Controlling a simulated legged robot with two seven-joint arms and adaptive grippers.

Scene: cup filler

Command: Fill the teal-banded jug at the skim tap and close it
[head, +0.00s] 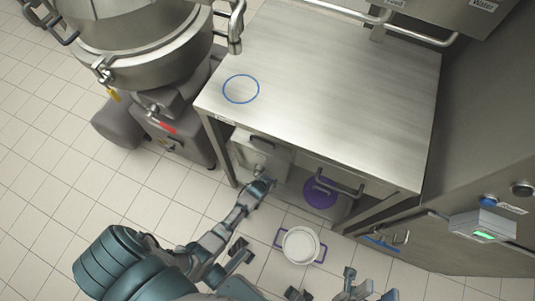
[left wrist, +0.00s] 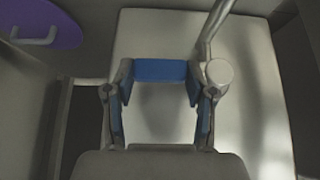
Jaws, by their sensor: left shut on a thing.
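My left gripper (head: 262,186) reaches under the front left of the steel table, close to a pale box front. In the left wrist view its fingers (left wrist: 160,105) stand wide apart with a blue bar (left wrist: 160,71) held between their tips. What the bar belongs to I cannot tell. A metal pipe with a round pale end (left wrist: 218,72) overlaps the right finger in that view. My right gripper (head: 368,288) is at the bottom edge, partly cut off, with fingers apart and nothing seen between them. I cannot make out a teal-banded jug or a skim label.
A white round container (head: 300,245) with purple handles stands on the tiled floor. A purple disc (head: 320,192) is under the steel table (head: 340,75). A blue ring (head: 240,89) marks its otherwise clear top. A large kettle (head: 135,40) stands left, a steel cabinet (head: 470,130) right.

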